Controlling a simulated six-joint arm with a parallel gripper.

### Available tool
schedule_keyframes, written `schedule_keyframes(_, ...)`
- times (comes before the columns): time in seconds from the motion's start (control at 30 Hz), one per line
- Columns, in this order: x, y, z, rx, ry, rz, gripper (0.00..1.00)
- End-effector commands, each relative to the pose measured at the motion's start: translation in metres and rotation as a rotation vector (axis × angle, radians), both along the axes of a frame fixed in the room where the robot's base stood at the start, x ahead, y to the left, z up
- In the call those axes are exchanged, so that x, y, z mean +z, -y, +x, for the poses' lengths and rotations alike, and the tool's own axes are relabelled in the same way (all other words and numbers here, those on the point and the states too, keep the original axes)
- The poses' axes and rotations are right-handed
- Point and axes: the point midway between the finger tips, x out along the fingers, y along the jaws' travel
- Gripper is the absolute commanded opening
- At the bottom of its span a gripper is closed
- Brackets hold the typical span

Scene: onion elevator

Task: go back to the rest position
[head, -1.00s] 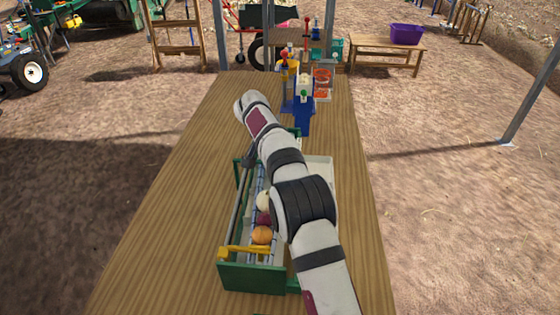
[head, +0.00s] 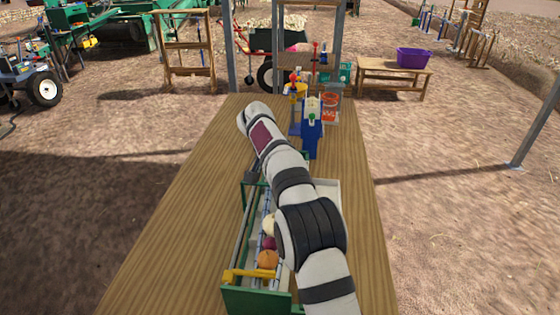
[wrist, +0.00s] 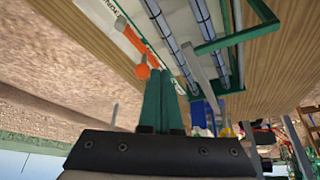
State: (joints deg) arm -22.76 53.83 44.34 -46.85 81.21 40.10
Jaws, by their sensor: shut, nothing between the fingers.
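My arm reaches over the green-framed onion elevator (head: 255,299) on the wooden table and hides part of it. The elevator holds a cream onion (head: 269,225), a purple onion (head: 269,243) and an orange-brown onion (head: 268,260) in a row. In the wrist view my gripper (wrist: 163,74) has its two green fingers pressed together with nothing between them. An orange knob (wrist: 143,71) on an orange lever shows beside the fingertips; I cannot tell whether they touch. Blue-grey rollers (wrist: 172,38) and a green frame show beyond. The gripper's fingers are not clear in the head view.
A yellow part (head: 247,275) crosses the elevator's near end. A blue device (head: 312,135) and small bottles and jars (head: 330,103) stand at the table's far end. The table (head: 185,215) is bare on the left. A purple tub (head: 413,57) sits on a bench behind.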

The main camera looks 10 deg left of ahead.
Motion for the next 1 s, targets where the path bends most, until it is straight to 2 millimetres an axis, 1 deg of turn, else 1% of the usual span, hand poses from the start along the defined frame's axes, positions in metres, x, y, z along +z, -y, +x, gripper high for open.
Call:
schedule_keyframes(0.03,0.015,-0.004,-0.005,0.001,0.005,0.002,0.0)
schedule_keyframes(0.2,0.064,-0.018,-0.025,0.001,0.005,0.002,0.0)
schedule_keyframes(0.3,0.086,-0.024,-0.035,0.0,0.004,0.003,0.0)
schedule_keyframes(0.4,0.101,-0.029,-0.04,0.0,0.003,0.001,0.0)
schedule_keyframes(0.47,0.106,-0.03,-0.043,0.0,0.001,0.002,0.0)
schedule_keyframes(0.53,0.112,-0.024,-0.049,0.004,-0.013,0.004,0.0)
schedule_keyframes(0.57,0.116,-0.017,-0.054,0.009,-0.026,0.006,0.0)
schedule_keyframes(0.63,0.126,0.009,-0.076,0.032,-0.081,0.019,0.0)
schedule_keyframes(0.67,0.13,0.024,-0.092,0.047,-0.112,0.03,0.0)
schedule_keyframes(0.7,0.133,0.044,-0.117,0.064,-0.157,0.05,0.0)
schedule_keyframes(0.77,0.131,0.072,-0.164,0.092,-0.221,0.09,0.0)
schedule_keyframes(0.8,0.127,0.088,-0.198,0.107,-0.258,0.12,0.0)
schedule_keyframes(0.87,0.115,0.106,-0.253,0.125,-0.307,0.173,0.0)
schedule_keyframes(0.9,0.103,0.114,-0.289,0.133,-0.333,0.208,0.0)
schedule_keyframes(0.97,0.083,0.122,-0.339,0.142,-0.362,0.263,0.0)
schedule_keyframes(1.0,0.069,0.123,-0.368,0.144,-0.375,0.294,0.0)
